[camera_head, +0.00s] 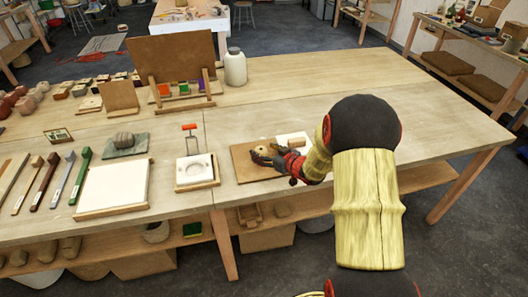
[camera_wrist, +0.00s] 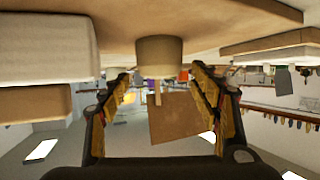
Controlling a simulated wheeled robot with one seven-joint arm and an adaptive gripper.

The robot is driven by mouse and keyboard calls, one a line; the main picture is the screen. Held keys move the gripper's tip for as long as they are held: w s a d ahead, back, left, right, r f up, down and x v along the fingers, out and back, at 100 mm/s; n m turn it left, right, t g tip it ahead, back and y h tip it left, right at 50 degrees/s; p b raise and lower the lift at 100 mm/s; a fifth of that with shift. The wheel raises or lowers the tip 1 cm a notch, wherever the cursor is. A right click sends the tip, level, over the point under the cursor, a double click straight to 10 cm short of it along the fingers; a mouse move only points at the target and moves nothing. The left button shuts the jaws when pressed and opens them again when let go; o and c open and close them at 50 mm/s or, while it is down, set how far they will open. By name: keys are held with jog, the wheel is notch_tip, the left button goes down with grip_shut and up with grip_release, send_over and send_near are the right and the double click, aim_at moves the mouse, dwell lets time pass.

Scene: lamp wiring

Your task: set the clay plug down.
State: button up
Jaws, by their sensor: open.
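The clay plug (camera_wrist: 160,55) is a short, pale tan cylinder. In the wrist view, which is upside down, it stands upright on the brown board (camera_wrist: 215,14). In the head view the plug (camera_head: 262,150) shows as a small light shape at my gripper's fingers, on the brown board (camera_head: 243,172). My gripper (camera_head: 265,157) is open, low over the board. In the wrist view my gripper's fingertips (camera_wrist: 160,76) are spread to either side of the plug, with a gap visible at each side. How far the plug reaches between them is hard to tell.
A white block in a wooden tray (camera_head: 196,171) with a red-topped wire piece stands left of the board. A white slab (camera_head: 113,185) and several tools lie farther left. A white sheet or block (camera_head: 294,140) is just behind my gripper. The table's right side is clear.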

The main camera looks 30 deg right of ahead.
jog(key=p+v, duration=0.3)
jog(key=v, duration=0.8)
notch_tip(320, 180, up, 14)
jog(key=s+a+m+g+h, duration=0.1)
jog(key=s+a+g+h, duration=0.15)
jog(key=h, duration=0.25)
jog(key=s+a+r+g+y, duration=0.1)
jog(key=s+a+r+g, duration=0.1)
jog(key=s+a, duration=0.7)
jog(key=s+a+r+g+y, duration=0.2)
jog(key=s+a+g, duration=0.1)
jog(key=s+a, duration=0.7)
jog(key=s, duration=0.4)
jog(key=shift+s+a+r+y, duration=0.2)
jog(key=shift+a+r+y, duration=0.1)
jog(key=shift+a+r, duration=0.1)
jog(key=shift+d, duration=0.1)
